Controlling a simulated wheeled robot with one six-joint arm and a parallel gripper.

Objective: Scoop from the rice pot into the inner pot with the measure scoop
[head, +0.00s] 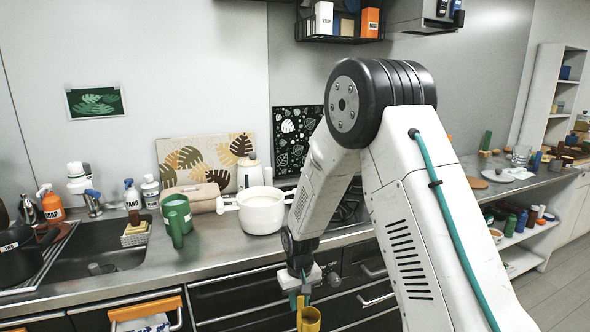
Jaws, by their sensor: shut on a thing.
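My gripper (304,296) hangs low in front of the counter edge, with its fingers pointing down. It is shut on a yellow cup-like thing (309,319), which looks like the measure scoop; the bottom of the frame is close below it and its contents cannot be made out. A white pot (262,215) with side handles stands on the counter behind and left of my gripper, with a pale inside. A green container (177,215) stands left of it. I cannot tell which vessel is the rice pot and which the inner pot.
A rolled towel (192,197) is behind the green container. My arm hides part of the stove (350,207).

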